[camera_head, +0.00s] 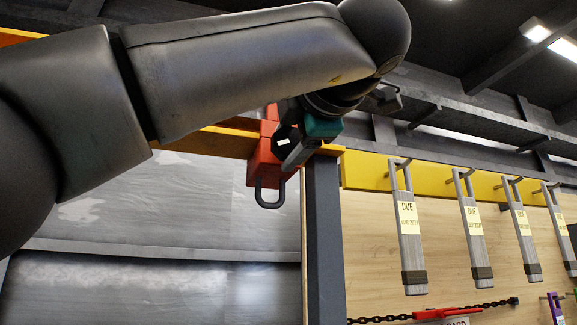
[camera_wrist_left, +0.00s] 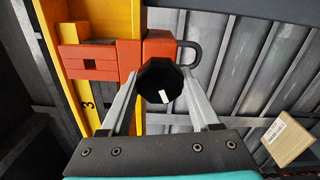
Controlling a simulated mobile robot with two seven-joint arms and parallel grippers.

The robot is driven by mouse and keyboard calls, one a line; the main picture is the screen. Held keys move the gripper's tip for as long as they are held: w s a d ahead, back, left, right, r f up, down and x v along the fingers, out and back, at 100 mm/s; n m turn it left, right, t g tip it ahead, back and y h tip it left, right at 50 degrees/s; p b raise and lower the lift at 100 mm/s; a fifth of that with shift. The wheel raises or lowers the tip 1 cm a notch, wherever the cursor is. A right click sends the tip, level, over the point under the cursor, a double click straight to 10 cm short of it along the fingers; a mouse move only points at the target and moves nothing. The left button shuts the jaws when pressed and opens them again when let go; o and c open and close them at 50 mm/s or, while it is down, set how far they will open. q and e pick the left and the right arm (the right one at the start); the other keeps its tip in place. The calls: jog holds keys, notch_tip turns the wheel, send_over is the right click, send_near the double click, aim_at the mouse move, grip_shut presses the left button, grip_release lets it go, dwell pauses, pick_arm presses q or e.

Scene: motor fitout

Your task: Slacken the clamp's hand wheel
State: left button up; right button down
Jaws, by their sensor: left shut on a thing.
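The red clamp (camera_head: 264,163) sits on the yellow beam, with a dark loop handle hanging below it. In the left wrist view the clamp (camera_wrist_left: 130,56) shows at upper left, its loop pointing right. Its black, many-sided hand wheel (camera_wrist_left: 158,82) faces the wrist camera and bears a white mark; it also shows partly in the head view (camera_head: 283,143). My left gripper (camera_head: 290,152) is at the wheel. In the wrist view its two grey fingers (camera_wrist_left: 160,76) lie on either side of the wheel and are shut on it. My right gripper is in neither view.
A dark upright post (camera_head: 322,240) stands just right of the clamp. Several grey tagged bars (camera_head: 411,245) hang from hooks on the yellow rail at right. A black chain with a red piece (camera_head: 432,314) runs below them.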

pick_arm(q)
jog(key=n+b, duration=0.1)
jog(key=n, duration=0.2)
jog(key=shift+f+n, duration=0.1)
jog(key=shift+n, duration=0.2)
jog(key=shift+n+b, duration=0.4)
jog(key=shift+n, duration=1.3)
jog(key=o, duration=1.4)
jog(key=shift+c, duration=0.2)
